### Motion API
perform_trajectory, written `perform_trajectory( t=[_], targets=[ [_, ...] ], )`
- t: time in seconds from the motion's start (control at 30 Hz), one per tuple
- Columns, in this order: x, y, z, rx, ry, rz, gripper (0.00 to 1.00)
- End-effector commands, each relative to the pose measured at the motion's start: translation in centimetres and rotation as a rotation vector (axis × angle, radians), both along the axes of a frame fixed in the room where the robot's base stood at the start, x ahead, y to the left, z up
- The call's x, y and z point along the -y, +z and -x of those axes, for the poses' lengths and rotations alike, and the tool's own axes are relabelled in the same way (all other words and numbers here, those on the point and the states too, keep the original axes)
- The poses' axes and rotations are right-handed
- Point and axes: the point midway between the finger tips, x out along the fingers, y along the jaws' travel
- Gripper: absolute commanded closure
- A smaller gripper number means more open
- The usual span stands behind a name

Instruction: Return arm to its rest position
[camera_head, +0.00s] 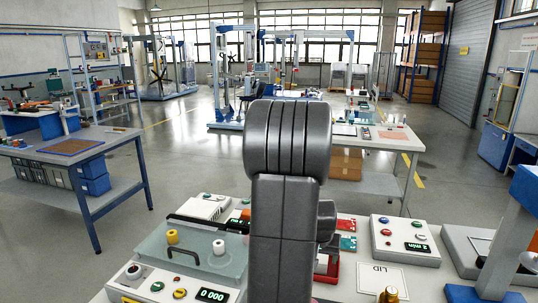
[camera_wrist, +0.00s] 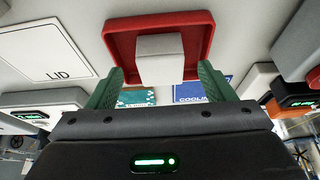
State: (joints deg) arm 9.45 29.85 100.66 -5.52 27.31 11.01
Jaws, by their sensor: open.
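My arm stands upright in the middle of the head view and hides my gripper there. In the wrist view my gripper (camera_wrist: 160,85) shows two green fingers set wide apart, with nothing held between them. Ahead of the fingers is a red square tray-like piece (camera_wrist: 118,36) with a pale grey block (camera_wrist: 165,58) at its middle. The block appears between the finger lines; I cannot tell how far off it is. In the head view only a part of the red piece (camera_head: 329,276) shows beside my arm.
A white panel marked LID (camera_head: 395,278) lies to the right on the bench. A control box (camera_head: 405,241) with a green display stands behind it. A blue-and-grey stand (camera_head: 512,230) rises at right.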

Motion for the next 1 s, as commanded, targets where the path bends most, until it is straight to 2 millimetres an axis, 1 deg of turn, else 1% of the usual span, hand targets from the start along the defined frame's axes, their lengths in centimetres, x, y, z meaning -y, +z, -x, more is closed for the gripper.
perform_trajectory(
  t=[0.03, 0.2, 0.47, 0.5, 0.6, 1.0],
  targets=[
    [0.1, -0.8, -0.2, -0.003, 0.0, -0.001, 0.24],
    [0.3, -3.0, -1.1, -0.003, 0.0, -0.001, 0.24],
    [0.6, -5.5, -2.0, -0.001, 0.001, 0.0, 0.24],
    [0.6, -5.6, -2.0, 0.0, 0.001, 0.0, 0.24],
    [0.6, -5.1, -2.0, 0.001, 0.0, 0.0, 0.24],
    [0.6, -5.2, -2.0, 0.001, 0.0, 0.0, 0.24]
  ],
)
